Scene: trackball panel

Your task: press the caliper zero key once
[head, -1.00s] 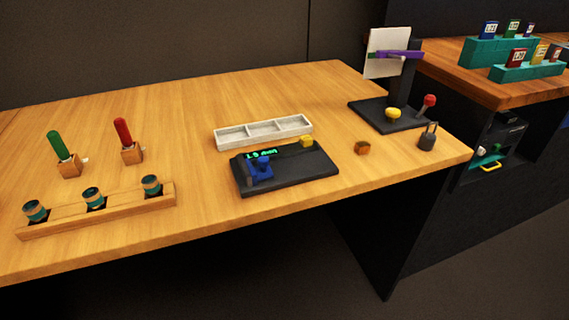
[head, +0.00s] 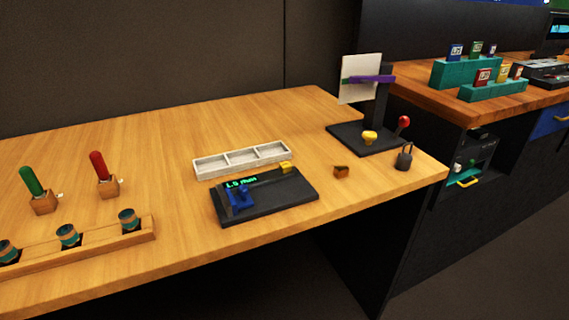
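The caliper device (head: 275,200) is a dark flat box on the wooden table, near its front edge. Its green lit display (head: 241,184) seems to read about 1.5 mm, though the text is small. A blue slider-like part (head: 240,200) sits at its left end. A yellow key (head: 286,168) sits at its back right corner; I cannot read any label on it. Neither of my grippers shows in the head view.
A white tray (head: 226,169) lies behind the device. A small orange-brown block (head: 341,171), a dark weight (head: 404,158) and a black stand (head: 344,136) are to the right. Bare table lies between.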

